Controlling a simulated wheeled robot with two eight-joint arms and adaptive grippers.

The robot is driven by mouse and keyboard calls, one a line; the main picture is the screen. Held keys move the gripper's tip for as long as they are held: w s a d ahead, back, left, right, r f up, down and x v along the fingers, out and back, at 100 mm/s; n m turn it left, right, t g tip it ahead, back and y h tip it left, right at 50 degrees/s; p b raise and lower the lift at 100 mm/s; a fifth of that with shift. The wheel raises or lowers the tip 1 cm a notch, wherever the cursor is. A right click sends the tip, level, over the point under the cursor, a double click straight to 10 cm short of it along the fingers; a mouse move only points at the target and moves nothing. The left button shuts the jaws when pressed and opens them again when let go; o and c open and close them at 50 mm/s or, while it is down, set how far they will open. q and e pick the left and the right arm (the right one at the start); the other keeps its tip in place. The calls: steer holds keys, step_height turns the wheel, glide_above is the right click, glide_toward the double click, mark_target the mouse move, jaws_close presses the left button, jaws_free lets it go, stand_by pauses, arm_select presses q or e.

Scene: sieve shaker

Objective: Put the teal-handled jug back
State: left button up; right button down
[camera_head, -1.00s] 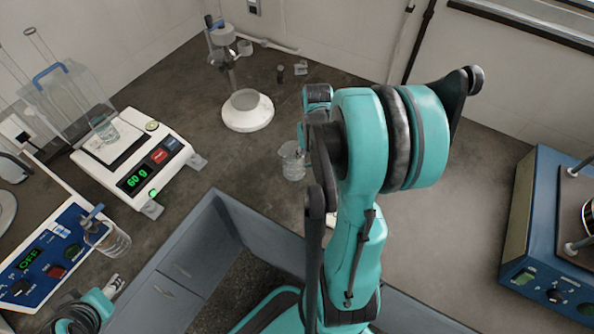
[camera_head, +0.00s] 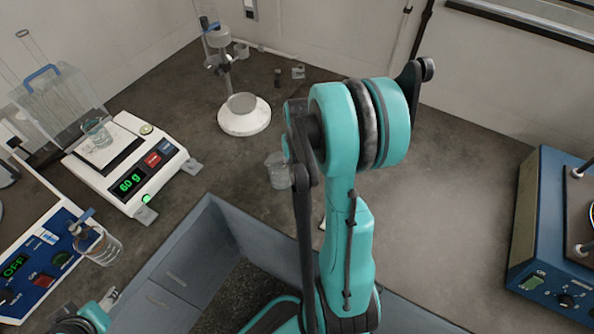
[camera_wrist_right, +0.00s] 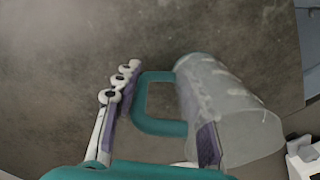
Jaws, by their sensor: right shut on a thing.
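The clear jug (camera_head: 277,171) shows in the head view just left of my right arm, its handle side hidden behind the arm. In the right wrist view the jug (camera_wrist_right: 228,112) lies at the right, with its teal handle (camera_wrist_right: 145,108) reaching in between the fingers. My right gripper (camera_wrist_right: 160,125) is shut on the jug at the handle. I cannot tell whether the jug's base touches the bench. My left gripper (camera_head: 109,298) is partly in view at the lower left, too small to tell its fingers.
A balance (camera_head: 125,165) reading 60 g holds a beaker (camera_head: 97,133). A white-based stand (camera_head: 243,116) is at the back. A bottle (camera_head: 98,246) stands by a blue control box (camera_head: 40,262). A blue shaker base (camera_head: 548,215) is at the right. Bench right of my arm is clear.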

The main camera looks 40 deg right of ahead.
steer(key=c, duration=0.9)
jaws_free()
steer(key=shift+f, duration=0.15)
steer(key=shift+r+p, duration=0.3)
steer(key=shift+r, duration=0.2)
step_height(320, 180, up, 11)
steer(key=p, duration=0.4)
steer(key=shift+r, duration=0.2)
steer(key=s+a+r+n+t, duration=0.1)
steer(key=a+r+n+t, duration=0.1)
steer(key=a, duration=0.5)
steer(key=s+a+r+n+t, duration=0.1)
steer(key=a+r+n+t, duration=0.1)
steer(key=a, duration=0.6)
steer(key=s+a+r+n+t, duration=0.1)
steer(key=a+r+n+t, duration=0.1)
steer(key=a, duration=0.6)
steer(key=shift+s+r+n+t, duration=0.35)
steer(key=shift+r+t, duration=0.15)
steer(key=shift+r, duration=0.1)
